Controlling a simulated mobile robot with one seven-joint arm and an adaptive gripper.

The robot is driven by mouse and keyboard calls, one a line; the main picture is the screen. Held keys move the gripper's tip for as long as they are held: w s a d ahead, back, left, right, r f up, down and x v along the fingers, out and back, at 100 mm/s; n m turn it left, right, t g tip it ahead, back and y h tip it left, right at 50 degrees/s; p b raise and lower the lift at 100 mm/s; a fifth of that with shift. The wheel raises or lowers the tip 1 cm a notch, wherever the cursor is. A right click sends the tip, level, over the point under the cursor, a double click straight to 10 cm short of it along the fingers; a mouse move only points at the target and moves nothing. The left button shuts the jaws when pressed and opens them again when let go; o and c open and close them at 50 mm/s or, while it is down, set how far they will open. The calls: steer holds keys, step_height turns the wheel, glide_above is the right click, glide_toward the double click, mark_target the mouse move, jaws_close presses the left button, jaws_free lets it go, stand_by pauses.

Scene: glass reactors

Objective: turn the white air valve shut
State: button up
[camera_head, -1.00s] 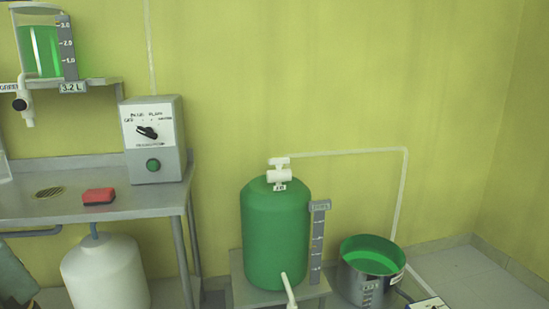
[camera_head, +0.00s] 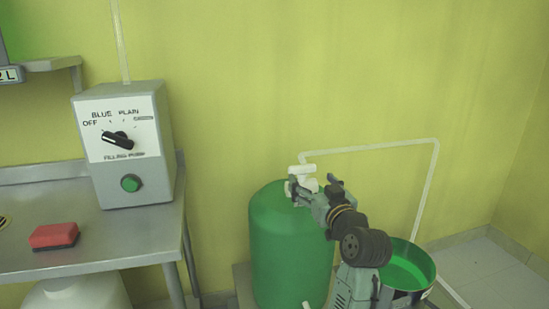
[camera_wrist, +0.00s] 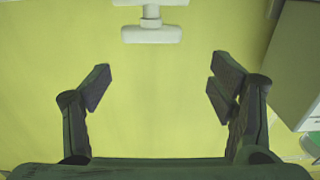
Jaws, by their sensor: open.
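The white air valve (camera_head: 301,171) sits on top of the green tank (camera_head: 285,240), with a thin white pipe running from it. In the wrist view the white valve handle (camera_wrist: 151,34) shows at the top middle as a crosswise bar, ahead of my fingers and apart from them. My gripper (camera_head: 303,190) is at the tank top beside the valve in the head view and hides part of it. In the wrist view my gripper (camera_wrist: 158,82) has its two fingers wide apart with nothing between them.
A grey control box (camera_head: 125,145) with a black knob and green button stands on the steel table (camera_head: 150,235) at left, near a red sponge (camera_head: 54,236). A metal pot (camera_head: 415,268) with green liquid stands right of the tank, partly behind my arm.

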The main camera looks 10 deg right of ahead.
mark_target(303, 167)
steer(key=shift+o, duration=0.7)
steer(key=shift+w+d+f, duration=0.1)
steer(key=shift+d+f, duration=0.15)
steer(key=shift+d, duration=0.3)
steer(key=shift+o, duration=0.4)
steer(key=shift+w, duration=0.3)
steer(key=w+p, duration=0.1)
steer(key=w, duration=0.8)
steer(key=shift+w+a+p, duration=0.2)
steer(key=shift+w+p, duration=0.2)
steer(key=shift+c, duration=0.2)
steer(key=c, duration=1.1)
